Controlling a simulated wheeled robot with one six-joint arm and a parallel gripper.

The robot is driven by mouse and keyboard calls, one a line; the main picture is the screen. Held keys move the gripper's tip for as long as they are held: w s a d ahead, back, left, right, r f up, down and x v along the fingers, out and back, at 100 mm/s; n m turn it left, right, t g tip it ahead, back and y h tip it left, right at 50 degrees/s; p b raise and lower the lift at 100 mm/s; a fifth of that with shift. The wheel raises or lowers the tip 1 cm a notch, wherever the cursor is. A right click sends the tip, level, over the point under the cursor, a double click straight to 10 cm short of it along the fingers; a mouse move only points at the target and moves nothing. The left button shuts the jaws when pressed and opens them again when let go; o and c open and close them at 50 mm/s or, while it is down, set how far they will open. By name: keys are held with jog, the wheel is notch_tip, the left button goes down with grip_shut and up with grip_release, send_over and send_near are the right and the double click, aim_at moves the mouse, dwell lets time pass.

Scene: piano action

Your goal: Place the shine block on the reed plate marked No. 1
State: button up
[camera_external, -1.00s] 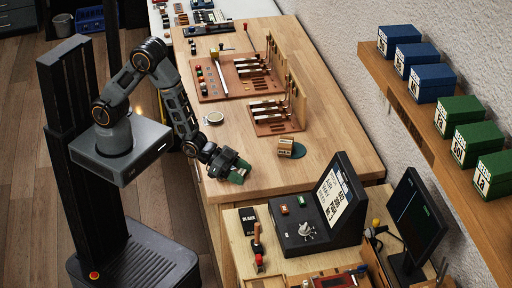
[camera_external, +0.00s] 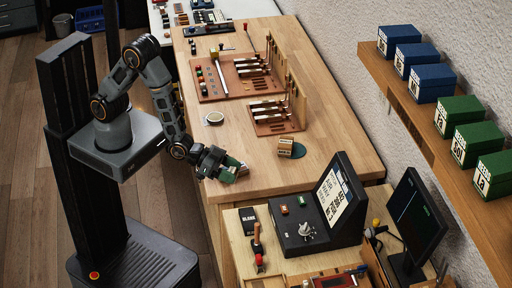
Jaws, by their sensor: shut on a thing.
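My gripper (camera_external: 222,165) is low over the near left part of the wooden bench. It is shut on a small block (camera_external: 243,170), whose visible end is tan; a green patch (camera_external: 228,177) shows beside it under the jaws. The jaws hide most of the block, and I cannot read a marking on it. Another tan block (camera_external: 286,147) with a dark label sits at the edge of a round green pad (camera_external: 299,151), to the right of my gripper. I cannot make out any plate marked No. 1 at this size.
Brown boards with upright key parts (camera_external: 275,118) stand farther back on the bench (camera_external: 330,130). A round tin (camera_external: 214,118) lies behind my gripper. A black console (camera_external: 315,220) stands in front at right.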

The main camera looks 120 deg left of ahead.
jog(key=s+a+f+n+g+y+b, duration=0.1)
jog(key=s+a+n+g+y, duration=0.1)
jog(key=s+a+n, duration=0.1)
jog(key=s+a+f+n+g+y+b, duration=0.1)
jog(key=s+a+n+g+y, duration=0.2)
jog(key=s, duration=0.1)
jog(key=s+a+f+n+g+y+b, duration=0.1)
jog(key=s+a+n+g+y, duration=0.2)
jog(key=a+n, duration=0.1)
jog(key=shift+s+f, duration=0.2)
jog(key=shift+f, duration=2.2)
jog(key=shift+f, duration=0.15)
jog(key=shift+f+b, duration=0.15)
jog(key=shift+b, duration=0.15)
jog(key=o, duration=0.9)
